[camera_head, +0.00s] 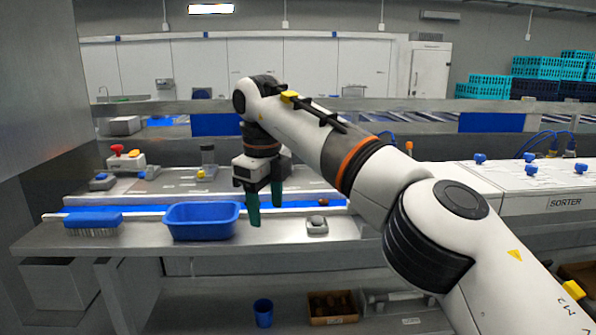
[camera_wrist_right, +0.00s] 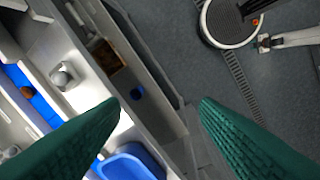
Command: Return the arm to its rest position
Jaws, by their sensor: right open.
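My right arm comes in from the lower right of the head view and reaches over the bench. Its gripper (camera_head: 264,205), with green fingers, hangs pointing down just right of the blue tub (camera_head: 202,234). In the right wrist view the two green fingers (camera_wrist_right: 160,108) are wide apart with nothing between them. The tub also shows at the bottom of that view (camera_wrist_right: 128,165). My left gripper is in neither view.
A blue brush (camera_head: 93,220) and a small grey device (camera_head: 317,225) sit on the bench's front ledge. A brown date (camera_head: 323,202) lies on the blue belt (camera_head: 300,204). Below are a blue cup (camera_head: 263,312) and a box of dates (camera_head: 333,320). The white sorter (camera_head: 535,190) stands right.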

